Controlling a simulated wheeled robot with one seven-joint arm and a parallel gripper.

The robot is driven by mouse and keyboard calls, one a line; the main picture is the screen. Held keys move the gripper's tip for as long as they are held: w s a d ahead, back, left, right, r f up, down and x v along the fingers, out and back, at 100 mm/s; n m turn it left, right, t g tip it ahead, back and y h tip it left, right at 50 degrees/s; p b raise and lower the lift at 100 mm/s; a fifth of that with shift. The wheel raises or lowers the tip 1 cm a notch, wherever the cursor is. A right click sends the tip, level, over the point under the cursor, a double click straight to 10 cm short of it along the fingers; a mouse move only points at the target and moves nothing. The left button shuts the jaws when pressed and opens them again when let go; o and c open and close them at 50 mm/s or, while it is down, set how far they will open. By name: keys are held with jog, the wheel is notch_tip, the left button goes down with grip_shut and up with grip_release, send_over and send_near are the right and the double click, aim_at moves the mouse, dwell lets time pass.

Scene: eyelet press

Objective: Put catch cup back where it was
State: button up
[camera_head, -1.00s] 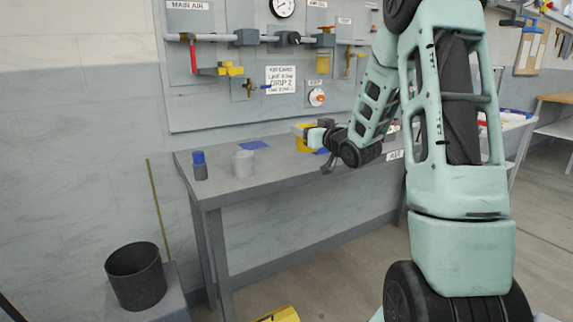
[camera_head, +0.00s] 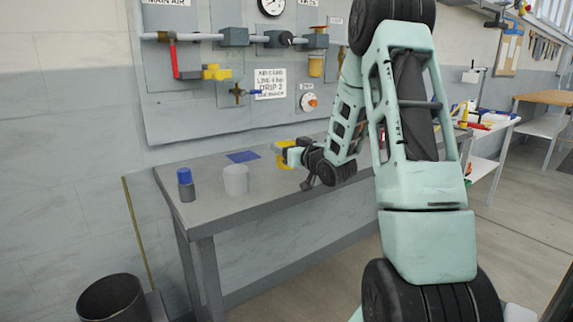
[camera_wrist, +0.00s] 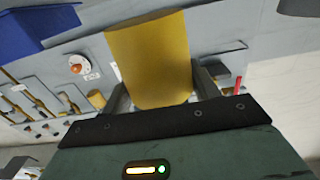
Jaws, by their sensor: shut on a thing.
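The catch cup appears to be the yellow cup held in my gripper. In the wrist view the yellow cup (camera_wrist: 150,60) sits between the two dark fingers of my gripper (camera_wrist: 164,92), which is shut on it. In the head view my gripper (camera_head: 284,152) and part of the yellow cup (camera_head: 281,162) show over the middle of the grey bench (camera_head: 210,207). I cannot tell whether the cup touches the bench. A flat blue patch (camera_head: 243,157) lies on the bench to the left of the cup. My arm hides the bench's right part.
A light grey cup (camera_head: 235,180) and a dark container with a blue top (camera_head: 186,185) stand at the bench's left end. The wall panel (camera_head: 200,115) behind carries pipes, valves and a gauge. A black bin (camera_head: 112,299) stands on the left below the bench.

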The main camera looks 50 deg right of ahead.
jog(key=shift+f, duration=2.15)
jog(key=shift+f+b, duration=0.2)
jog(key=shift+b, duration=0.15)
jog(key=o, duration=0.8)
jog(key=shift+o, duration=0.2)
jog(key=shift+r, duration=0.1)
jog(key=shift+r+p, duration=0.25)
jog(key=shift+p, duration=0.1)
jog(key=p+v, duration=0.1)
jog(key=v, duration=1.1)
jog(key=shift+f+p, duration=0.2)
jog(key=shift+p, duration=0.2)
